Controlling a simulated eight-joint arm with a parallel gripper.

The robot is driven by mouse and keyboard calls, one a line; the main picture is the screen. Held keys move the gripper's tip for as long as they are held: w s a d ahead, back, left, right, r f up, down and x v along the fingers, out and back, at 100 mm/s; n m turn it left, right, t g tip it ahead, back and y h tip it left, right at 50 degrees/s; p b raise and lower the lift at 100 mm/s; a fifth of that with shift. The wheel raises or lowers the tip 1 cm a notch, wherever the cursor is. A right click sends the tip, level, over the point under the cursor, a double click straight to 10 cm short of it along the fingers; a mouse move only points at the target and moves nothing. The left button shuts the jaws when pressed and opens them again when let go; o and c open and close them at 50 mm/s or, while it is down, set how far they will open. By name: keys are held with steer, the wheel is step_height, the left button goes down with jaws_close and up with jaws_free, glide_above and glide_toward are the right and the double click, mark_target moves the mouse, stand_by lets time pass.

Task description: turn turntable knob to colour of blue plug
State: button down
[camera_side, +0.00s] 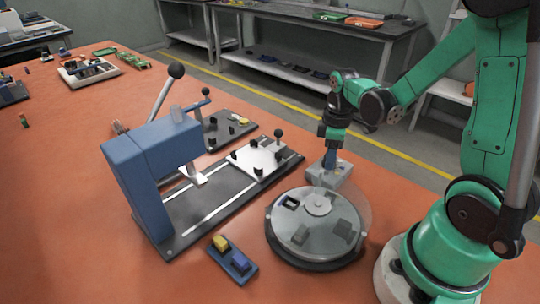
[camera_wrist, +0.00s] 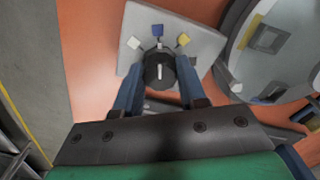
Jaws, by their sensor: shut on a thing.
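The control box (camera_side: 330,176) is a light grey block beside the turntable (camera_side: 318,208). In the wrist view, the box (camera_wrist: 205,45) carries a round black knob (camera_wrist: 160,75) with a white pointer line. Blue (camera_wrist: 150,31), yellow (camera_wrist: 183,39) and white (camera_wrist: 134,42) marks sit around the knob. The pointer line looks roughly upright in the picture, towards the blue mark. My gripper (camera_wrist: 160,85) is shut on the knob, one blue finger on each side. From the side, my gripper (camera_side: 330,160) points down onto the box. A blue plug (camera_side: 240,261) sits beside a yellow one in a small holder.
The turntable has a clear cover and several blocks or pockets on it. A blue press-like frame (camera_side: 140,170) with a tall black-balled lever stands left on a dark base. A white plate with black knobs (camera_side: 257,160) lies on that base. Orange table is free at front left.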

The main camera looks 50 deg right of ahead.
steer(key=shift+n, duration=0.3)
steer(key=c, duration=0.5)
jaws_free()
steer(key=shift+r, duration=2.85)
steer(key=a+r+m+t, duration=0.5)
steer(key=a+m+t, duration=0.1)
steer(key=a, duration=0.6)
steer(key=shift+w+r+t, duration=0.15)
steer(key=shift+w+t, duration=0.05)
steer(key=shift+t, duration=0.4)
